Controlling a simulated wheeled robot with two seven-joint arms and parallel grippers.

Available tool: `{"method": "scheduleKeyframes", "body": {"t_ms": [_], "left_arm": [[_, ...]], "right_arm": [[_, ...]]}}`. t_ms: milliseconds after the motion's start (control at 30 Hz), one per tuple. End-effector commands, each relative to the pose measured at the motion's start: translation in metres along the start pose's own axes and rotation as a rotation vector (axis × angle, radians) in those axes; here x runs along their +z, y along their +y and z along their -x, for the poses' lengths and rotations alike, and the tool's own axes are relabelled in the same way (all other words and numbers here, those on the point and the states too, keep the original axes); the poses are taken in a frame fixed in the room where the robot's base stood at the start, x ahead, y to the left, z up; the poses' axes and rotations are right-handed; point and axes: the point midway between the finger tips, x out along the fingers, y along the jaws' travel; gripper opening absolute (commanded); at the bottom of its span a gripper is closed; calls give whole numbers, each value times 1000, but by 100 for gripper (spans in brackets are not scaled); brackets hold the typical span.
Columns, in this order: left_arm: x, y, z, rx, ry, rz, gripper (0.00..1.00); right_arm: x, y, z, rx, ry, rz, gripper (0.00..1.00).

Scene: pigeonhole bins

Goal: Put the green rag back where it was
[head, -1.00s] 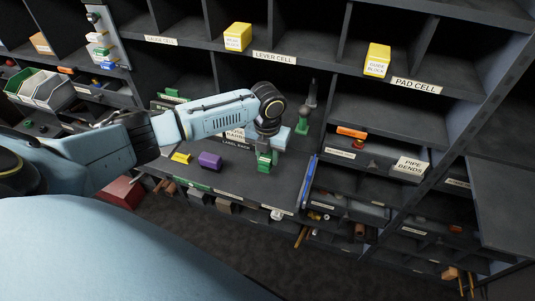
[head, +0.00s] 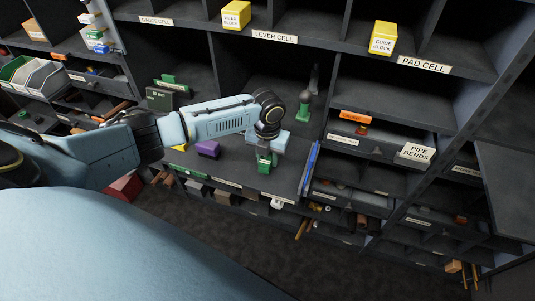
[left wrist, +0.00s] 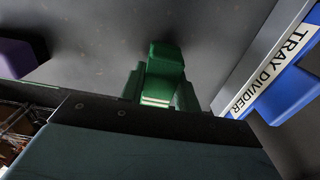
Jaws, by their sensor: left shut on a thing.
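My left gripper (head: 264,157) is shut on the green rag (head: 263,167), in front of the middle bay under the lever cell. In the left wrist view the green rag (left wrist: 163,75) looks like a folded block with a pale stripe, between the green-looking fingertips. Dark shelf surface shows behind it; I cannot tell whether it touches. The gripper body hides part of the bay behind it. My right gripper is not in view.
A purple block (head: 208,149) lies left of the gripper. A blue tray divider (head: 309,168) stands close on its right. A green-based tool (head: 303,113) stands deeper in the bay. Yellow blocks (head: 236,15) sit on the shelf above.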

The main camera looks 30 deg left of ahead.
Motion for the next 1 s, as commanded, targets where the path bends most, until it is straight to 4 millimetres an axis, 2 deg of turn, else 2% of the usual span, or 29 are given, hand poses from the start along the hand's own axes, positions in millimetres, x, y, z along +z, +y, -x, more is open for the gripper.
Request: {"method": "scheduleKeyframes", "body": {"t_ms": [100, 1000], "left_arm": [[0, 0, -6, 0, 0, 0, 0], [0, 0, -13, 0, 0, -1, 0]], "right_arm": [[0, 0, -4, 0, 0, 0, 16], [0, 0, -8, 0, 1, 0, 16]]}}
